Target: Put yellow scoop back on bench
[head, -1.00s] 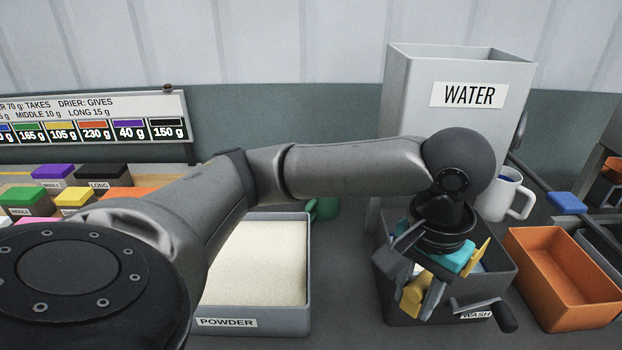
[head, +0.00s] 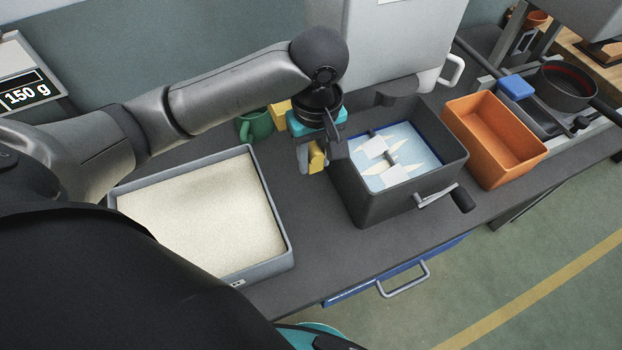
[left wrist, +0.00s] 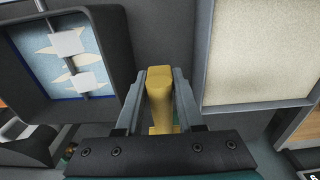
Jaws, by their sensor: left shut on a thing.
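My left gripper (head: 312,158) points down over the dark bench (head: 300,290), in the gap between the powder tray and the wash box. It is shut on the yellow scoop (head: 317,157). In the left wrist view the yellow scoop (left wrist: 159,90) stands between the two fingers (left wrist: 160,105), with bare bench beyond it. Another yellow patch (head: 279,115) shows behind the gripper; I cannot tell if it belongs to the scoop. The gripper hides part of the scoop, and I cannot tell whether it touches the bench. My right gripper is not in view.
The powder tray (head: 288,240) is close on the left. The wash box (head: 375,210), with a crank (head: 437,197), is close on the right. A green mug (head: 256,125) and the water tank (head: 385,45) stand behind. An orange bin (head: 497,150) is farther right. The bench front is clear.

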